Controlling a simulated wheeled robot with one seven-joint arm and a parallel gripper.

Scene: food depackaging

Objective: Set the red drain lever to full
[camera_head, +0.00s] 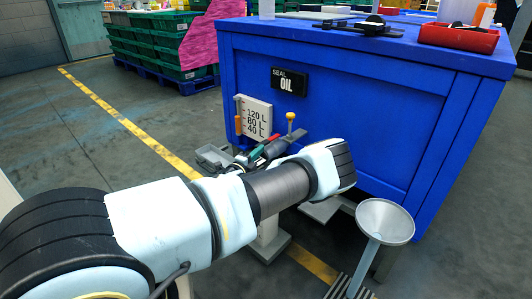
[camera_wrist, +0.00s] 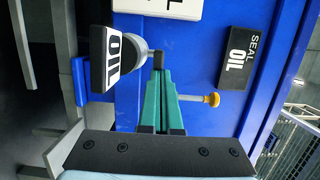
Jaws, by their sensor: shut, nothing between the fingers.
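A small red piece (camera_head: 272,138), which looks like the drain lever, shows beside my gripper at the front of the blue cabinet. Its base and exact setting are hidden, and no red shows in the wrist view. My gripper (camera_head: 243,163) is shut and empty, low in front of the cabinet, pointing left. In the wrist view its teal fingers (camera_wrist: 158,58) are together. I cannot tell whether they touch the red piece. The gauge plate (camera_head: 254,117) reads 120, 80 and 40 L, with an orange marker (camera_head: 238,125) at its left side.
A yellow knob (camera_head: 290,116) on a stem stands close to my gripper and also shows in the wrist view (camera_wrist: 212,99). The blue cabinet (camera_head: 350,110) bears a SEAL OIL sign (camera_head: 289,81). A grey funnel (camera_head: 386,222) stands to the right.

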